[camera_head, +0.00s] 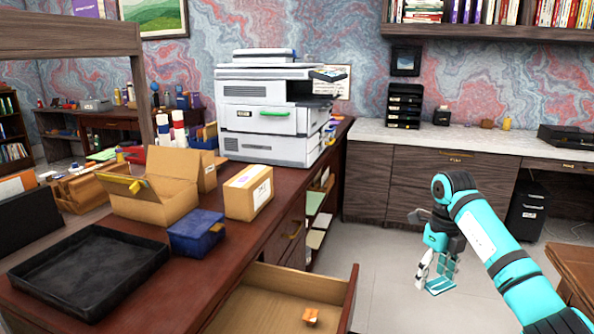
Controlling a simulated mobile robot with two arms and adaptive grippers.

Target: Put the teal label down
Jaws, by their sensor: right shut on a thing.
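My right gripper (436,276) hangs over the open floor on the right, fingers pointing down, with its teal arm coming in from the right edge. It is shut on the teal label (441,286), a small flat teal piece at the fingertips. The label is small here, and the fingers hide part of it. It appears held above the pale floor, clear of the desk. My left gripper is not in view.
The wooden desk (225,243) holds a black tray (152,262), a blue box (192,240), an open carton (158,201), a closed carton (248,195) and a printer (262,120). An open drawer (262,306) juts out at the front, holding a small orange item (311,316).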

